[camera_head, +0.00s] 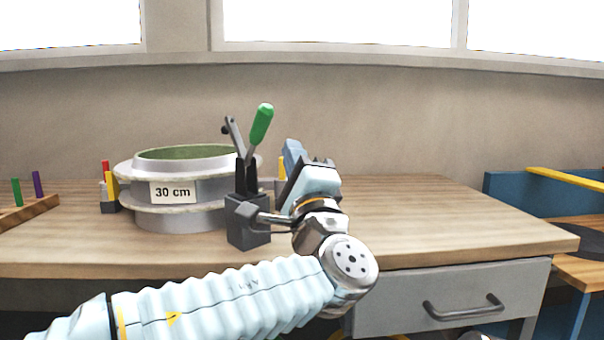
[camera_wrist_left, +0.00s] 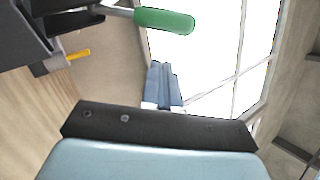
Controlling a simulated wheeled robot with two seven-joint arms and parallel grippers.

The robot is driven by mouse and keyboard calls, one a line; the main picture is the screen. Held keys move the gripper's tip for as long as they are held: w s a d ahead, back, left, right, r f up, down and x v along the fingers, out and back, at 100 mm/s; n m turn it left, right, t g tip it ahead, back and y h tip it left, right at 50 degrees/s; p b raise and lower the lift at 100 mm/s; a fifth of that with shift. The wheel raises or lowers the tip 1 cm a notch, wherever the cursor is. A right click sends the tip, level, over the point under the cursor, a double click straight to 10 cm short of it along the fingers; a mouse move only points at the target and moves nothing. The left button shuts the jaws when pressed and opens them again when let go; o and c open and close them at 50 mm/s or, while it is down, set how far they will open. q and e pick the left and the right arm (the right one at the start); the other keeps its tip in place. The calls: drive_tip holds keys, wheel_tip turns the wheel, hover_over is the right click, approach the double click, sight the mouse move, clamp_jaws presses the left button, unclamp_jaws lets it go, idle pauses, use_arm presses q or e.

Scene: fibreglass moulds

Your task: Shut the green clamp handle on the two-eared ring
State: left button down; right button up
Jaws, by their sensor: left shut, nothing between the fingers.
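The ring-shaped mould (camera_head: 213,217) labelled 30 cm stands on the wooden bench, with a pale flange and a greenish inside. In front of its right side is a dark clamp block (camera_head: 248,222). The green clamp handle (camera_head: 261,124) rises from it, leaning slightly right; it also shows at the top of the left wrist view (camera_wrist_left: 165,20). My left gripper (camera_head: 292,150) is just right of the handle, its fingers pointing up, shut and empty, apart from the handle. Its closed fingers show in the left wrist view (camera_wrist_left: 163,84).
A wooden rack (camera_head: 28,212) with green and purple pegs is far left. The bench's right side (camera_head: 450,225) is clear.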

sight(265, 117)
use_arm(q)
drive_tip(key=shift+w+a+r, duration=0.35)
drive_tip(key=shift+a+r, duration=0.15)
drive_tip(key=shift+a, duration=0.25)
drive_tip(key=shift+w+a+r, duration=0.35)
drive_tip(key=shift+a+r, duration=0.15)
drive_tip(key=shift+a, duration=0.25)
drive_tip(key=shift+r, duration=0.15)
drive_tip(key=shift+w+a+r+n+g+p, duration=0.1)
drive_tip(key=shift+r+n+g+p, duration=0.1)
drive_tip(key=shift+n+g+p, duration=0.3)
drive_tip(key=shift+r, duration=0.1)
drive_tip(key=shift+w+a+r+g+y+p, duration=0.2)
drive_tip(key=shift+r+g+y+p, duration=0.3)
drive_tip(key=shift+p, duration=0.55)
drive_tip(key=r+n+g+p, duration=0.1)
drive_tip(key=p, duration=0.1)
drive_tip(key=w+a+r+g+p, duration=0.1)
drive_tip(key=p, duration=0.1)
drive_tip(key=shift+w+n, duration=0.15)
drive_tip(key=shift+n, duration=0.25)
drive_tip(key=shift+w+a+r+g+h+p, duration=0.2)
drive_tip(key=shift+w+g+h+p, duration=0.15)
drive_tip(key=shift+g, duration=0.25)
drive_tip(key=shift+w+a, duration=0.25)
drive_tip(key=shift+w, duration=0.05)
drive_tip(key=shift+r, duration=0.1)
